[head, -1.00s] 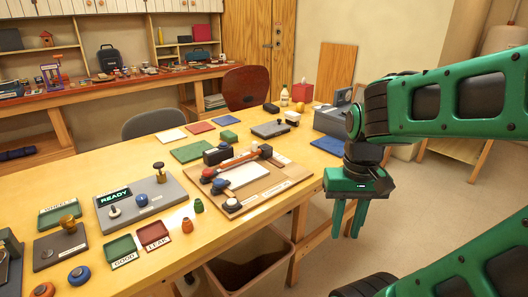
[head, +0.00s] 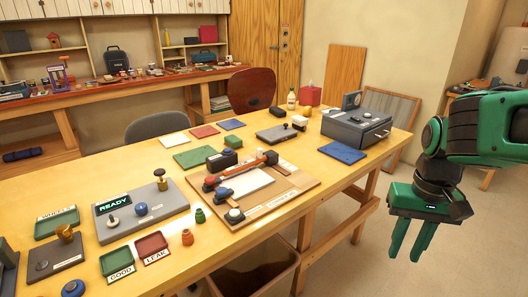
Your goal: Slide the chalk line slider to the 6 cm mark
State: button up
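A wooden board (head: 290,192) lies on the near table, with an orange-brown rail (head: 243,168) running across it. Dark end pieces sit at the rail's ends; the left one bears a red knob (head: 210,181). A blue-topped dark piece (head: 223,192) sits just in front of the rail's left end, beside a white plate (head: 245,184). Which piece is the chalk line slider I cannot tell for sure, and the scale marks are too small to read. My gripper (head: 411,240) is open and empty, fingers pointing down, off the table's right side, well apart from the board.
A grey machine (head: 352,132) and a blue mat (head: 342,152) are at the table's right end. A grey panel reading READY (head: 142,208) and small trays (head: 151,247) lie to the left. A bin (head: 252,277) stands below the table's front edge. Floor at the right is free.

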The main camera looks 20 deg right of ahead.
aim_at(271, 157)
jog(key=i, duration=1)
